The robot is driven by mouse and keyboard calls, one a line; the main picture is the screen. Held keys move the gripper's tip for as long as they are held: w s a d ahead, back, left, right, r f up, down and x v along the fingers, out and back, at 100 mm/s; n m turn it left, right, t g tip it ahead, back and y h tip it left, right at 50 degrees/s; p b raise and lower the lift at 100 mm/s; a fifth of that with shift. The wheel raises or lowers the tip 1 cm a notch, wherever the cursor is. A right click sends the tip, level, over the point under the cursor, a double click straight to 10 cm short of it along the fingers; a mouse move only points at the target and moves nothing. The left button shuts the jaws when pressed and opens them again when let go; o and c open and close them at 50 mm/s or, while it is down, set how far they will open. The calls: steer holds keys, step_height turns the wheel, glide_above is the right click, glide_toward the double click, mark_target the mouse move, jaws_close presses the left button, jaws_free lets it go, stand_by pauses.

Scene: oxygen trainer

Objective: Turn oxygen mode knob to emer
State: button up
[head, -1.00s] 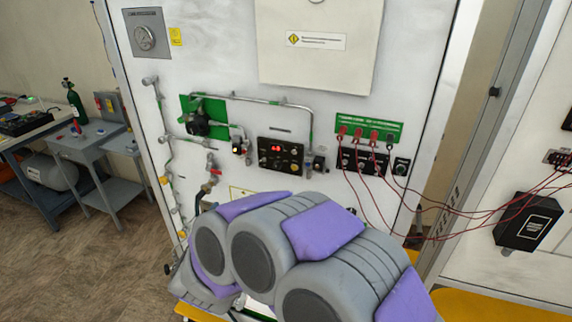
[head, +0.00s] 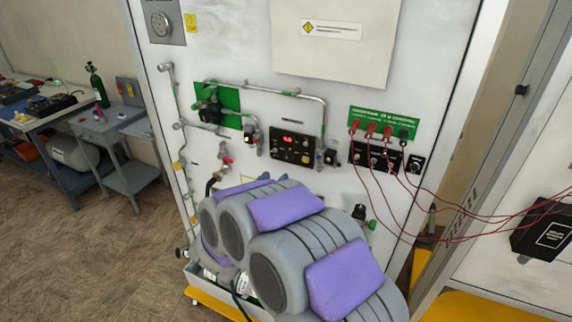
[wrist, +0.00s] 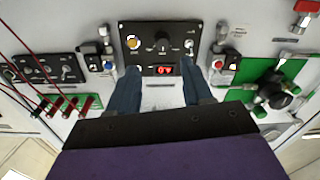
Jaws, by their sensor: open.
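The black oxygen panel (head: 297,146) with a red lit display is on the white wall in the head view. In the wrist view the same panel (wrist: 150,58) appears upside down. It has a large black knob (wrist: 162,40) in the middle and a yellow button (wrist: 133,43) at the left. The knob's lettering is too small to read, so I cannot tell its setting. My gripper (wrist: 160,67) is open and empty, its two blue fingers apart below the knob in the picture. The fingers seem short of the panel. In the head view my arm mostly hides the gripper.
Red cables (head: 375,205) hang from the green-labelled socket strip (head: 383,123) right of the panel. A black valve on a green plate (head: 212,106) and metal pipes (head: 250,90) are at the left. A grey side table (head: 100,125) stands far left, with open floor before it.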

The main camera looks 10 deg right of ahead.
mark_target(286, 159)
steer(key=x, duration=0.4)
steer(key=b+x, duration=0.1)
steer(key=x, duration=0.3)
steer(key=shift+w+a, duration=0.25)
steer(key=shift+w+d, duration=0.35)
steer(key=shift+d, duration=0.2)
steer(key=shift+a, duration=0.1)
steer(key=shift+a, duration=0.2)
steer(key=c, duration=0.4)
steer(key=shift+d, duration=0.1)
jaws_close()
